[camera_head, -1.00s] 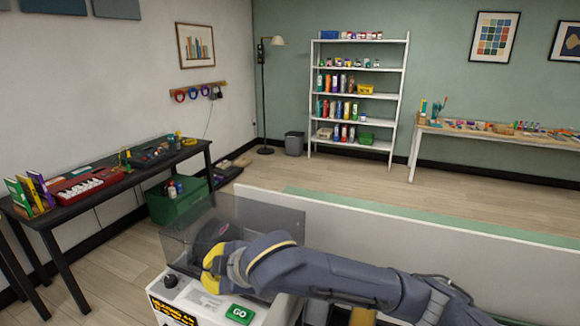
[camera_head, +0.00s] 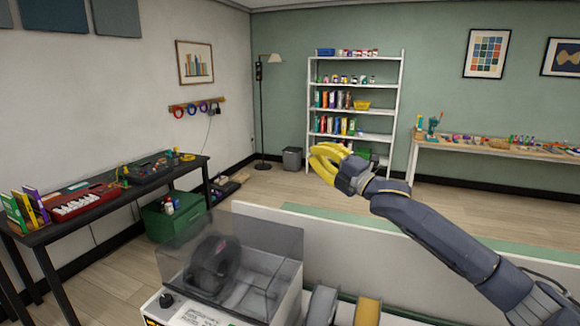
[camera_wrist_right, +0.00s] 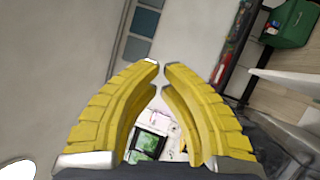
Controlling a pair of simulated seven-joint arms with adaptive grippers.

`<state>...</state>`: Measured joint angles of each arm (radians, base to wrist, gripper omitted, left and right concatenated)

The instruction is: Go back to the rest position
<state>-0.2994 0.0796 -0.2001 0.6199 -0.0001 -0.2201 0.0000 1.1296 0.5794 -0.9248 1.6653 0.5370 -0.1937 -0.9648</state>
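My right gripper (camera_head: 318,158) has yellow curved fingers and is raised in the air in the middle of the head view, above and to the right of the white machine (camera_head: 288,300). In the right wrist view its fingertips (camera_wrist_right: 161,66) almost meet, with a thin gap between them, and nothing is held. The machine has a clear cover (camera_head: 285,240) with a dark round part (camera_head: 213,265) behind it. My left gripper is not in view.
Two spools, one grey (camera_head: 322,306) and one yellow (camera_head: 367,312), stand right of the machine. A low white partition (camera_head: 350,250) runs behind it. A black table (camera_head: 110,210) stands at the left and a shelf (camera_head: 403,110) at the back. Open air surrounds the raised gripper.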

